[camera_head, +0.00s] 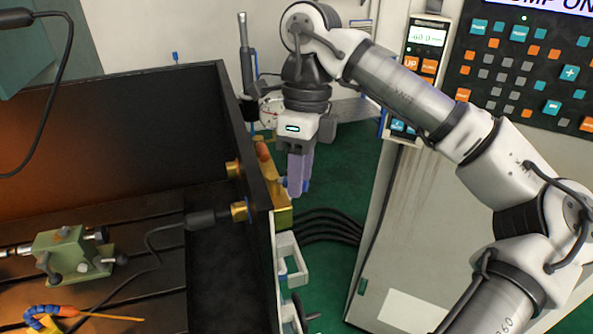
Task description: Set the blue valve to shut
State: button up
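My gripper (299,173) hangs from the wrist with its grey-violet fingers pointing down, just right of the dark machine wall. The fingers overlap in this view, so any gap between them does not show. A small blue piece (285,183) shows at the left of the fingers, against a brass block (279,212) on the wall's outer side. It may be the blue valve; the fingers hide much of it, and I cannot tell its setting or whether they touch it.
An orange knob (263,151) sits close behind the gripper on the brass part. The dark wall (262,190) stands left of the gripper, and a control cabinet (392,230) stands right. Black hoses (330,225) run below. Green floor (345,170) is open between.

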grip_shut()
